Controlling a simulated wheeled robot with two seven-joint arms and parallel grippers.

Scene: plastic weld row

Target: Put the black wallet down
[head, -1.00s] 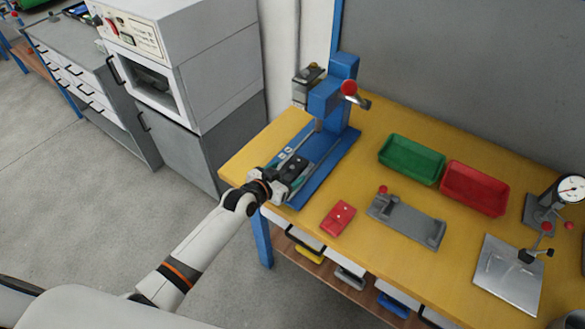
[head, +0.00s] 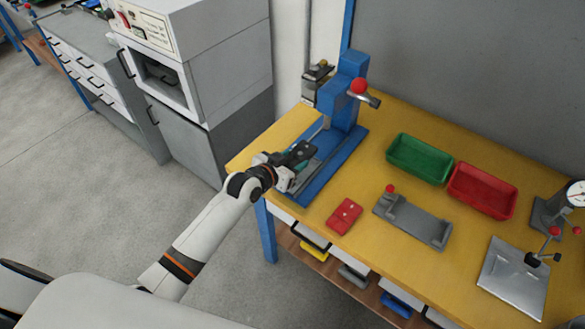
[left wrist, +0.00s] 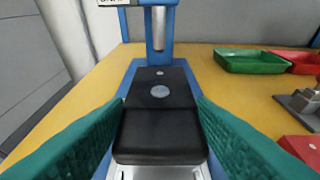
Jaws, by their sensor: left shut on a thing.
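The black wallet (head: 300,150) is between the fingers of my left gripper (head: 292,163), over the blue base of the press at the table's left end. In the left wrist view the black wallet (left wrist: 160,132) lies flat, with a round grey snap on its far part. The green finger pads of my left gripper (left wrist: 160,105) are against its two sides. A silver plate (left wrist: 138,173) shows under the wallet's near edge; I cannot tell whether they touch. My right gripper is not in view.
The blue press (head: 345,100) stands just beyond the wallet. A red block (head: 344,216) and a grey fixture (head: 415,222) lie to the right on the yellow table (head: 370,185). Green (head: 418,160) and red (head: 482,190) bins stand behind. Bare tabletop lies left of the press base.

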